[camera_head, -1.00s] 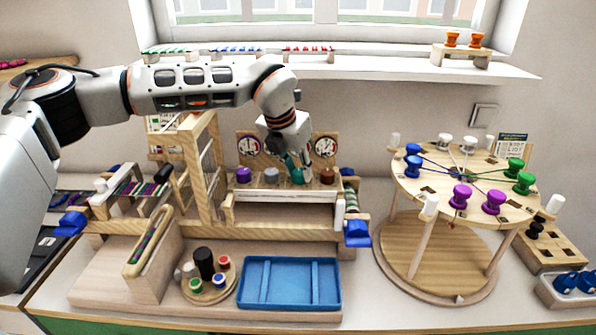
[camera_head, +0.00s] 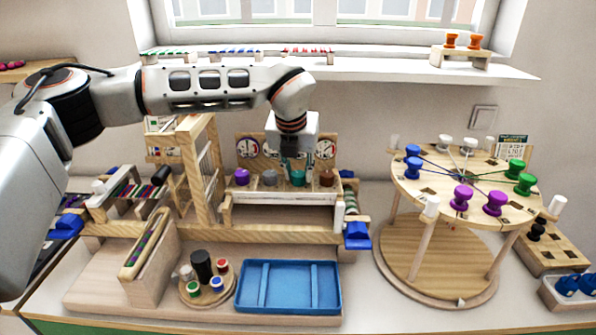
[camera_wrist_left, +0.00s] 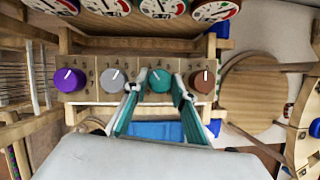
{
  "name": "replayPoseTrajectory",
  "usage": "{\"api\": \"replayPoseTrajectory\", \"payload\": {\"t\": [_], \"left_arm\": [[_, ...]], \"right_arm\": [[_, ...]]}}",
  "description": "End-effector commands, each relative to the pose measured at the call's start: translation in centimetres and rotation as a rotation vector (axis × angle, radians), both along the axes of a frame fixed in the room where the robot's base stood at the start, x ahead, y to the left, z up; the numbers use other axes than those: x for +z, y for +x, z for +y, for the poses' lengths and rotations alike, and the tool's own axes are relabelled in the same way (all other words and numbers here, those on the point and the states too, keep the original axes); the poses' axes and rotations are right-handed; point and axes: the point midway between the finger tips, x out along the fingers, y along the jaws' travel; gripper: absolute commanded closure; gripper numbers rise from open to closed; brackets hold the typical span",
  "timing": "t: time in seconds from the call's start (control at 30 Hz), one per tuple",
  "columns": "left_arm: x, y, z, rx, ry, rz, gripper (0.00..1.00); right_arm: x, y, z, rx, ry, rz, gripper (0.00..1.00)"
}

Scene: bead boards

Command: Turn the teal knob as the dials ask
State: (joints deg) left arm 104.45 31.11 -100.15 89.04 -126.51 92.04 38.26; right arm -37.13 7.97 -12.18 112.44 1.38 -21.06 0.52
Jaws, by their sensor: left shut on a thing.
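The teal knob (camera_head: 298,179) stands third from the left in a row on the wooden knob panel. In the left wrist view the teal knob (camera_wrist_left: 160,82) sits between the fingertips, with its white mark pointing up and slightly left. My left gripper (camera_head: 297,172) reaches down from above and is shut on the teal knob. In the wrist view the left gripper (camera_wrist_left: 159,90) has one finger on each side of it. The dials (camera_head: 248,147) stand behind the knobs; the middle ones are hidden by my wrist. Their lower parts show in the wrist view (camera_wrist_left: 160,6). My right gripper is not in view.
A purple knob (camera_wrist_left: 69,79) and a grey knob (camera_wrist_left: 115,80) are left of the teal one; a brown knob (camera_wrist_left: 201,81) is close on its right. A blue tray (camera_head: 244,287) lies in front. A round peg table (camera_head: 417,191) stands to the right.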

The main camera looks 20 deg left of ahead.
Motion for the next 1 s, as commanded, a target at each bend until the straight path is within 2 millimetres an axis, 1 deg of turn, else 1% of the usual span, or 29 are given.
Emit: {"api": "replayPoseTrajectory", "payload": {"t": [0.1, 0.13, 0.2, 0.5, 0.63, 0.77, 1.0], "left_arm": [[0.1, 0.0, 0.0, 0.0, -0.001, -0.001, 0.96], [0.1, 0.0, 0.0, 0.0, -0.001, -0.001, 0.72], [0.1, 0.0, 0.0, 0.0, -0.001, -0.001, 0.58], [0.0, 0.0, 0.0, -0.001, -0.001, 0.0, 0.58], [0.6, -0.2, 0.0, -0.001, 0.0, -0.002, 0.58], [2.4, -0.8, -0.1, -0.003, -0.001, -0.004, 0.58], [6.9, -2.7, -0.3, -0.002, -0.001, -0.005, 0.58]], "right_arm": [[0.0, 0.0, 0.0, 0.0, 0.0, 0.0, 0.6], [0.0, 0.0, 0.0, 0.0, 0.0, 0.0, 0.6], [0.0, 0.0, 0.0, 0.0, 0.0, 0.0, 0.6], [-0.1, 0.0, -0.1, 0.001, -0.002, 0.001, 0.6], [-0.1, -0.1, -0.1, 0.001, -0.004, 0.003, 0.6], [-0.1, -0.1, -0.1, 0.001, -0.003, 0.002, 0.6], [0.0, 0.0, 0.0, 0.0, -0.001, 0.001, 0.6]]}}
